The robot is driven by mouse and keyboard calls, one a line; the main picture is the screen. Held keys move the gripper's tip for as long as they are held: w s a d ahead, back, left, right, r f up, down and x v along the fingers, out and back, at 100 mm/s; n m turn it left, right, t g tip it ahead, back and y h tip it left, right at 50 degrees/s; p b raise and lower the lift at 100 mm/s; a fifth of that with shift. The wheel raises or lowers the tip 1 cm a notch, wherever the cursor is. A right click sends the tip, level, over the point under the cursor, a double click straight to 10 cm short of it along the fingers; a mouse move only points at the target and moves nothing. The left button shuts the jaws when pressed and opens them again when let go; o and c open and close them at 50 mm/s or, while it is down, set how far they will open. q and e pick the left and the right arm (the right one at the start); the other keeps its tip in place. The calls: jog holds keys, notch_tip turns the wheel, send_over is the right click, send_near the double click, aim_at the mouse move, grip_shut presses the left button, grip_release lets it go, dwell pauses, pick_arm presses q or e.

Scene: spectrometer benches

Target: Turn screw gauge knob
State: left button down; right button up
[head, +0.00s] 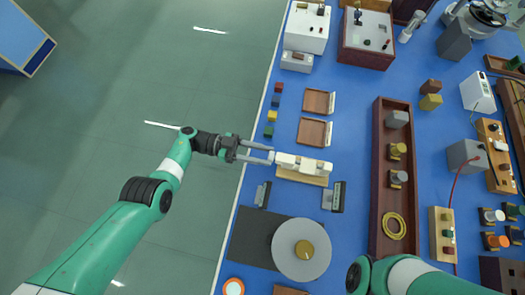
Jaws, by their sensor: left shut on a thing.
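The screw gauge (304,164) is a pale, white-cream instrument lying lengthwise on a light wooden block (302,177) near the left edge of the blue bench. My left gripper (271,155) reaches in from the left, and its two long grey fingers are shut on the knob at the gauge's left end. The knob is mostly hidden between the fingertips, so its turn angle cannot be read. Part of my right arm shows at the bottom right, but its gripper is not visible.
A grey round disc (288,259) with a brass centre is below the gauge. Small metal blocks (333,196) lie nearer, just below the gauge. Two brown square trays (313,132) are above it. A long dark-red tray (377,190) stands to the right. Open floor is left of the bench.

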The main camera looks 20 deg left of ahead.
pick_arm(q)
jog(key=shift+n, duration=0.5)
jog(key=shift+c, duration=2.2)
grip_release()
jog(key=b+v, duration=0.3)
jog(key=v, duration=0.8)
jog(key=shift+a, duration=0.3)
